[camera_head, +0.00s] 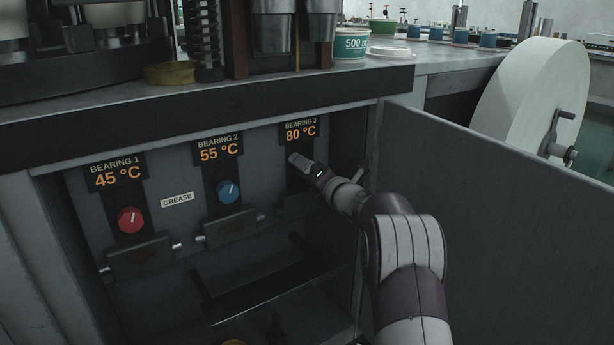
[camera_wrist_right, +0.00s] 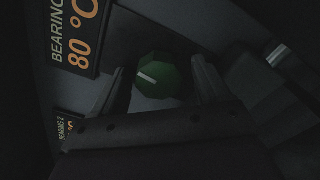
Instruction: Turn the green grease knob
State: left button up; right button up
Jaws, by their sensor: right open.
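The green grease knob (camera_wrist_right: 162,77) shows in the right wrist view, below the "BEARING 3, 80 °C" label (camera_head: 300,131). It has a pale pointer line. In the head view the knob is hidden behind my right gripper (camera_head: 306,166). In the right wrist view my right gripper (camera_wrist_right: 160,85) is open, with one finger on each side of the knob. I cannot tell whether the fingers touch it. My left gripper is not in view.
A red knob (camera_head: 130,219) and a blue knob (camera_head: 228,191) sit on the same panel to the left, with a "GREASE" label (camera_head: 177,200) between them. An open cabinet door (camera_head: 490,220) stands at the right beside my right arm. A worktop (camera_head: 300,87) runs above.

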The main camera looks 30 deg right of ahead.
jog(key=c, duration=1)
jog(key=m+p, duration=0.3)
jog(key=shift+r+p, duration=0.3)
jog(key=m+p, duration=0.9)
jog(key=m, duration=0.1)
jog(key=shift+p, duration=0.3)
jog(key=m+p, duration=0.2)
jog(key=shift+m, duration=0.4)
jog(key=shift+f+m+p, duration=0.15)
jog(key=shift+m+p, duration=0.6)
jog(key=shift+m, duration=0.25)
